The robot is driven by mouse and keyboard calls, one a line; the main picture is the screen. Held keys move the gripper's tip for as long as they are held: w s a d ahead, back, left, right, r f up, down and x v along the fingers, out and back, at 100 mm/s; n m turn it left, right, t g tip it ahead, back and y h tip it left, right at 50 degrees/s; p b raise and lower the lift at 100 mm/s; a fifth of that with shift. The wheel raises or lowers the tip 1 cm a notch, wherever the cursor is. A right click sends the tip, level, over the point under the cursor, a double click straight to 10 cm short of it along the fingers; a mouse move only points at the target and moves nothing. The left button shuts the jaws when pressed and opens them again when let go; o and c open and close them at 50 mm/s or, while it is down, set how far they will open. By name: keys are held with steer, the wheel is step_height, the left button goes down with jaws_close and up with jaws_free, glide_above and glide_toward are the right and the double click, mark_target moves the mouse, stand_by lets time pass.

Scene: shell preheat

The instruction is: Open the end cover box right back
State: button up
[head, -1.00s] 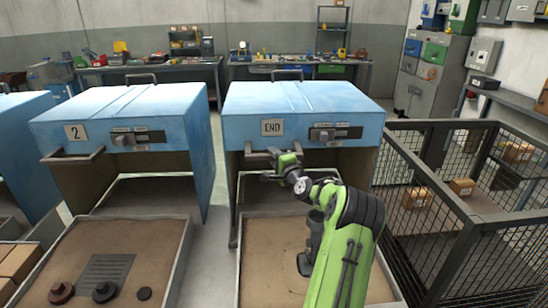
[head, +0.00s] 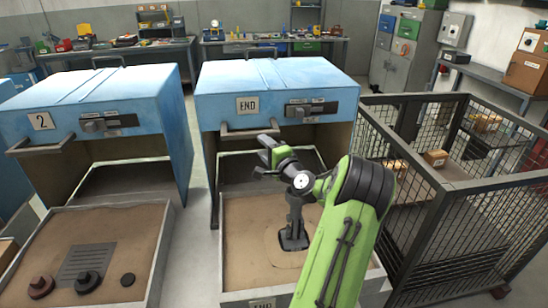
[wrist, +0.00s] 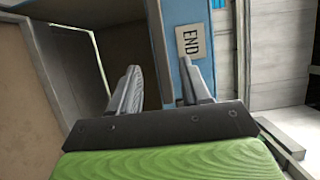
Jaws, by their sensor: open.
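The blue END cover box (head: 275,100) stands at the middle of the head view, marked with an END plate (head: 247,105). A grey bar handle (head: 240,134) runs along the lower left of its front, and its front is open below the blue panel. My gripper (head: 262,155) is in front of that opening, just below the handle in the picture. Whether a finger touches the box cannot be told.
A sand-coloured tray (head: 235,280) extends in front of the END box, below my arm. Box 2 (head: 100,100) stands to the left across a narrow gap. A dark mesh cage (head: 440,200) stands close on the right. Workbenches line the back wall.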

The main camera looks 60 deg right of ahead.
steer(key=v, duration=0.6)
steer(key=shift+s+a, duration=0.1)
